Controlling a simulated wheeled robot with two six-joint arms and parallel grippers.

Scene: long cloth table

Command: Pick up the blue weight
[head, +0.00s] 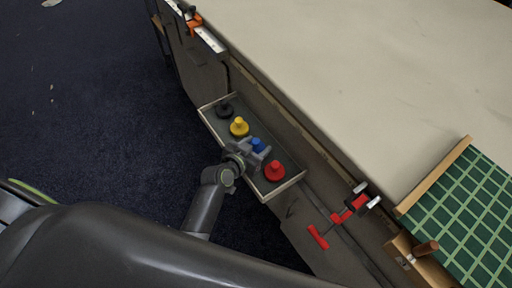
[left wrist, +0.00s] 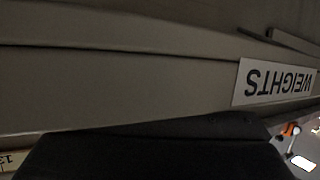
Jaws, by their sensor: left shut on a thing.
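The blue weight (head: 258,145) stands in a shallow grey tray (head: 294,183) on the side of the long table in the head view. My left gripper (head: 262,151) is at the blue weight and shut on it; its fingers hide the weight's lower part. I cannot tell whether the weight is lifted off the tray floor. In the left wrist view a dark shape fills the bottom middle, and the blue weight does not show there.
A black weight (head: 225,111) and a yellow weight (head: 239,127) are on one side, a red weight (head: 274,171) on the other. A "WEIGHTS" label (left wrist: 277,82) shows in the left wrist view. A red clamp (head: 346,214) and a green gridded mat (head: 470,205) are at right.

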